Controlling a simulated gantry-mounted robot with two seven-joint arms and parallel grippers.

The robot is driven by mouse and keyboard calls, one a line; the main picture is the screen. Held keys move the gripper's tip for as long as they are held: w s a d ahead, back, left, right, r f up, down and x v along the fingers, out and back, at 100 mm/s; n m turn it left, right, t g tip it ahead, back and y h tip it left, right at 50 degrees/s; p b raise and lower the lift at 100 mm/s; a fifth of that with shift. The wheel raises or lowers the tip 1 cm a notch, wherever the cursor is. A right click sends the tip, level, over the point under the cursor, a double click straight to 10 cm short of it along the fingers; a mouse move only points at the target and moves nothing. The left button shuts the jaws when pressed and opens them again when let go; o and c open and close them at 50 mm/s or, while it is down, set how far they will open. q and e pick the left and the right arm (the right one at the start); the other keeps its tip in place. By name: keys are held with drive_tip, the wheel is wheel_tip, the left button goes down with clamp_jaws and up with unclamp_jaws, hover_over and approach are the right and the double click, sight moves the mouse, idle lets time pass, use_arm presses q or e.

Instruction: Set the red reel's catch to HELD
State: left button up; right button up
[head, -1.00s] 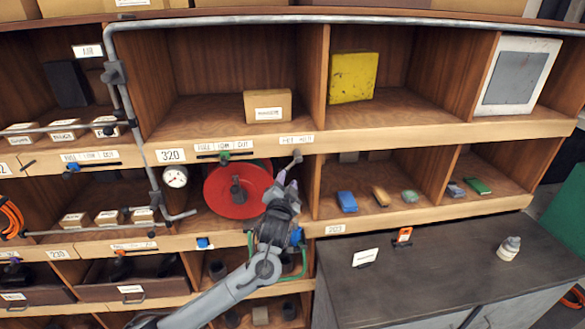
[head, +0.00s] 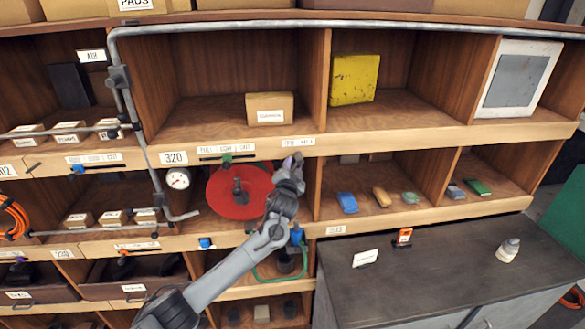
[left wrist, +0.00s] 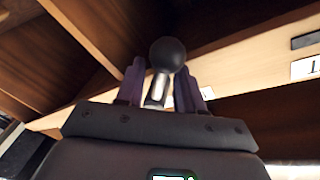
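The red reel (head: 240,191) sits in the middle bay, with a dark hub at its centre. A small label (head: 298,142), too blurred to read, is on the shelf edge above it to the right. My left gripper (head: 292,162) is just under this label, at the reel's upper right, and hides most of the catch lever in the head view. In the left wrist view, the lever's dark ball knob (left wrist: 167,54) and pale stem show between the two purple fingers (left wrist: 160,88). The fingers stand apart, with gaps beside the stem. My right gripper is not in view.
A green slider (head: 227,158) is on the shelf edge above the reel. A pressure gauge (head: 178,178) and grey pipe (head: 150,150) stand to its left. A bay divider (head: 313,185) is close on the gripper's right. A small box (head: 269,108) sits on the shelf above.

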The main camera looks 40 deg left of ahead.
use_arm(q)
clamp_jaws()
idle(0.5)
